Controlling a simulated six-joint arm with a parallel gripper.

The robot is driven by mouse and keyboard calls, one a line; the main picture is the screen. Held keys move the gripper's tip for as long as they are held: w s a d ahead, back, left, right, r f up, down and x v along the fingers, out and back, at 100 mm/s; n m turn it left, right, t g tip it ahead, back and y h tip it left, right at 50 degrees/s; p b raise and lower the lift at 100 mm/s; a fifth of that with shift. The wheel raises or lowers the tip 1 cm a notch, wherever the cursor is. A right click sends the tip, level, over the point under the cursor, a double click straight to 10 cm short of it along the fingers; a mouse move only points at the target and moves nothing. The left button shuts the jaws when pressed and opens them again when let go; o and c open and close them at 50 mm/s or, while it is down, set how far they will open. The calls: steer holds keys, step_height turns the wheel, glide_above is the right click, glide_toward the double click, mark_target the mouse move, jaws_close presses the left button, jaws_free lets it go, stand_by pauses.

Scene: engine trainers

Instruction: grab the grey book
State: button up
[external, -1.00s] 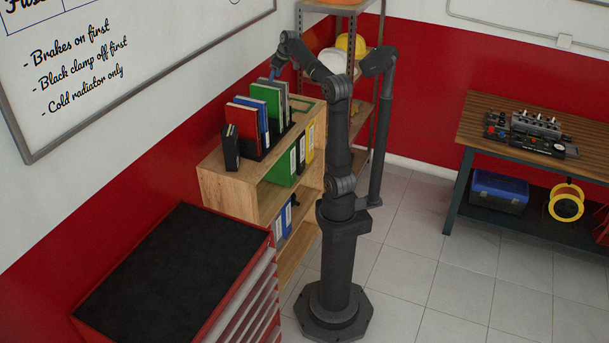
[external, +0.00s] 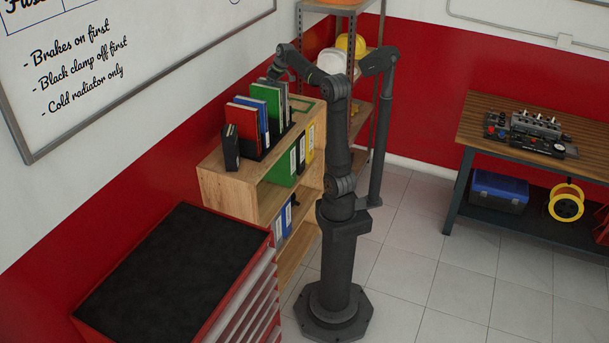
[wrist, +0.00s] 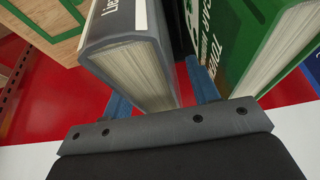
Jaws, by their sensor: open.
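The grey book (wrist: 122,50) stands upright and fills the middle of the wrist view, with its pale page edges toward the camera. My gripper (wrist: 160,88) is open, with one blue finger on each side of the book. A narrow gap shows beside the right finger; whether either finger touches the book I cannot tell. In the external view my gripper (external: 273,78) is down at the top of the book row, and the grey book (external: 285,98) is partly hidden behind the green book.
A green book (wrist: 260,40) stands close to the right finger in the wrist view. In the external view red (external: 241,122) and blue books stand farther along the row on the wooden shelf unit (external: 230,182). A metal rack (external: 377,120) stands behind.

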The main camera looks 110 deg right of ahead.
steer(key=shift+f, duration=0.25)
stand_by(0.3)
jaws_close()
steer(key=shift+r, duration=0.1)
stand_by(1.2)
